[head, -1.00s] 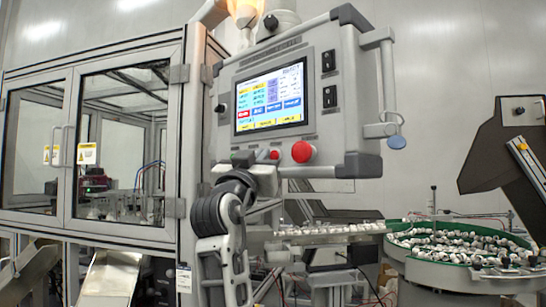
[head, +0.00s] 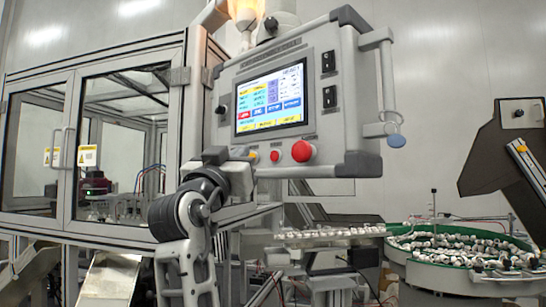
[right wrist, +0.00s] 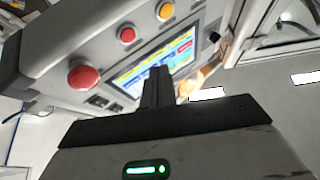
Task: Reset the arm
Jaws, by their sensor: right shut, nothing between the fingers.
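My right arm rises from the bottom of the head view, and its gripper (head: 216,154) is in front of the lower left corner of the grey control panel (head: 225,90). In the right wrist view the fingers (right wrist: 157,75) are shut together and empty, and they overlap the panel's lit screen (right wrist: 180,55). The large red button (head: 301,151), small red button (head: 275,156) and yellow button (head: 253,154) are to the right of the gripper in the head view. The gripper looks apart from the buttons. My left gripper is not in view.
A framed glass enclosure (head: 120,70) stands at the left, behind my right arm. A green-rimmed bowl (head: 480,273) full of small white parts is at the right, with a loaded feed track (head: 330,235) beside it. A dark hopper (head: 505,150) stands behind the bowl.

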